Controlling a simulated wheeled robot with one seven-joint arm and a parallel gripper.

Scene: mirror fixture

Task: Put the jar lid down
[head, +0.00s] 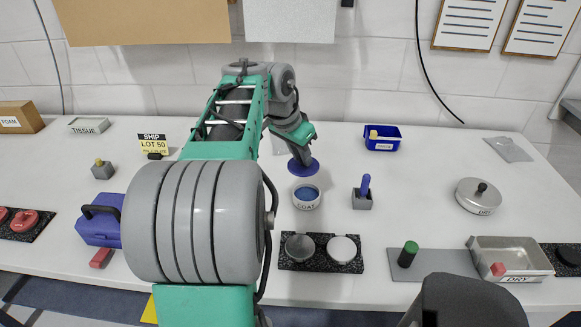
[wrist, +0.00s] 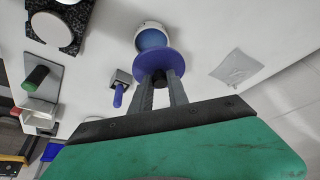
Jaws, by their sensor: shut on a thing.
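My gripper (head: 302,160) is shut on the dark knob of a round blue jar lid (head: 311,171). In the wrist view the lid (wrist: 152,62) sits flat across the fingertips and overlaps the near edge of the jar. The jar (head: 306,203) is a short white cup labelled COAT with blue contents; it also shows in the wrist view (wrist: 148,27). It stands open on the table, in front of the lid in the head view. The lid is beside the jar, not over its mouth. Whether the lid touches the table is hard to tell.
The white table (head: 350,222) has free room around the jar. A grey holder with a blue handle (head: 362,200) stands right of it. A black tray with two discs (head: 320,268) lies in front. A blue bin (head: 383,143) is at the back right.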

